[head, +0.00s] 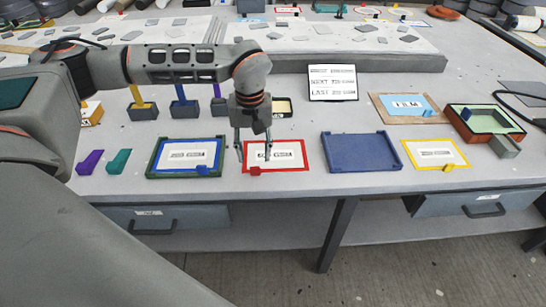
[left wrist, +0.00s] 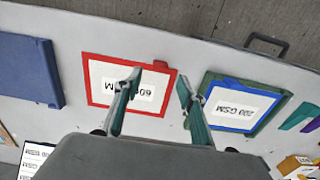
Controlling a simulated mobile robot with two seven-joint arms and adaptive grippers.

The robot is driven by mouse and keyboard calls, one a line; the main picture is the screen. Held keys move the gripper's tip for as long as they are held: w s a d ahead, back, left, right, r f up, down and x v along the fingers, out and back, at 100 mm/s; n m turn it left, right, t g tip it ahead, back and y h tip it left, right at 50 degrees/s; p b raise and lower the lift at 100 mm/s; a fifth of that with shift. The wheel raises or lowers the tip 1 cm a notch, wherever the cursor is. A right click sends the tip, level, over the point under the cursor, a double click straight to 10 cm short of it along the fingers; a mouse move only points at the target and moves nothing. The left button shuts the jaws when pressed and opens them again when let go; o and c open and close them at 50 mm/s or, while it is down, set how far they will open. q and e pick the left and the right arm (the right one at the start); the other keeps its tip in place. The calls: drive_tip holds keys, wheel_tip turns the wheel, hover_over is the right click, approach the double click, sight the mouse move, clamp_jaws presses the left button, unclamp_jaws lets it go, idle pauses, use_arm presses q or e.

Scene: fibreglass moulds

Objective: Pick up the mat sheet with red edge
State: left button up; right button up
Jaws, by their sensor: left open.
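The mat sheet with red edge (head: 290,166) lies flat on the grey table, with a white label reading "600 GSM" and a small red tab at its front edge. It also shows in the left wrist view (left wrist: 96,67), with the red tab at its upper right. My left gripper (head: 254,158) points down over the left part of this sheet, and its fingers hide some of the label. In the left wrist view the fingers (left wrist: 160,82) are apart with nothing between them. One finger overlaps the sheet in the picture; the other is over the gap beside it. My right gripper is not seen.
The blue-edged sheet in a green tray (head: 150,160) is close on the left. An empty blue tray (head: 361,152) is on the right, then a yellow-edged sheet (head: 436,153). A label card (head: 332,83) and small holders with coloured tools (head: 182,108) stand behind.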

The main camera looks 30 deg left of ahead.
sight(255, 163)
use_arm(q)
drive_tip(key=shift+f, duration=2.3)
clamp_jaws()
drive_tip(key=shift+r, duration=0.1)
wheel_tip(255, 163, up, 20)
drive_tip(key=p, duration=0.1)
